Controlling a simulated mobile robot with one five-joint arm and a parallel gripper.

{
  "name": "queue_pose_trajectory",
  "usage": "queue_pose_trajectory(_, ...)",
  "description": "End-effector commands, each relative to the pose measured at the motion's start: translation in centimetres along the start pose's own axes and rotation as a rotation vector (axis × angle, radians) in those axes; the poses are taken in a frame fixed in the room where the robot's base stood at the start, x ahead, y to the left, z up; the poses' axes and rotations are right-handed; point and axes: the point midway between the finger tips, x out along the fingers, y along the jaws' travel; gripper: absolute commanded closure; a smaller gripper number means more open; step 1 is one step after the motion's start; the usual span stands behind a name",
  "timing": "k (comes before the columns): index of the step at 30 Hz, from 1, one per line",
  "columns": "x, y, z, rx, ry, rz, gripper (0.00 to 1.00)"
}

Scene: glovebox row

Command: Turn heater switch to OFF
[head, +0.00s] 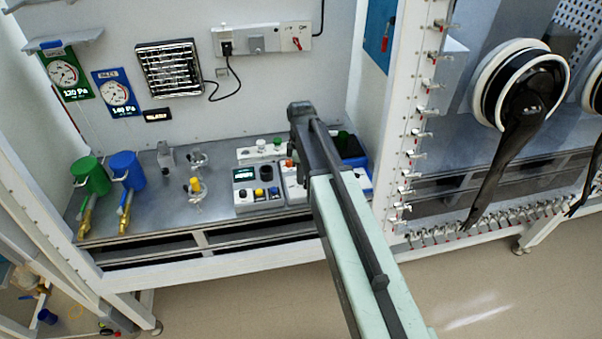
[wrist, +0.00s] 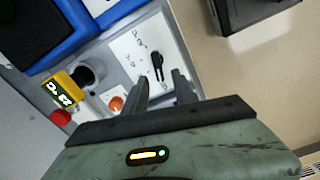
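In the wrist view, a white panel (wrist: 133,52) carries a black lever-type switch knob (wrist: 157,62) with small dark markings around it; I cannot read them, nor which one the knob points to. My gripper (wrist: 160,80) is open, with its two dark fingers apart. The knob lies just beyond the gap between the fingertips, seemingly untouched. In the head view, my arm covers part of the bench equipment, and the fingertips are hidden. A grilled heater-like unit (head: 169,68) hangs on the back wall. No label readable here names the heater switch.
Beside the panel are an orange knob (wrist: 116,103), a red button (wrist: 61,117), a yellow labelled part (wrist: 62,88) and a blue-edged black tray (wrist: 30,30). A wall strip (head: 262,40) holds a red switch. A white frame post (head: 398,110) stands right of my arm.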

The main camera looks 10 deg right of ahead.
Motion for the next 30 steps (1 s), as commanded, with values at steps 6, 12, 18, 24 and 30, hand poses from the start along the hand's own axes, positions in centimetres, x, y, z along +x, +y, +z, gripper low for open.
queue_pose_trajectory(6, -4.9, 0.0, 0.0, 0.000, 0.000, 0.000, 0.67)
queue_pose_trajectory(12, -6.7, 0.0, 0.0, 0.000, 0.000, 0.000, 0.67)
queue_pose_trajectory(18, -6.4, 0.0, 0.0, 0.000, 0.000, 0.000, 0.67)
queue_pose_trajectory(24, -6.4, 0.0, 0.0, 0.000, 0.000, 0.000, 0.67)
queue_pose_trajectory(30, -6.4, 0.0, 0.0, 0.000, 0.000, 0.000, 0.67)
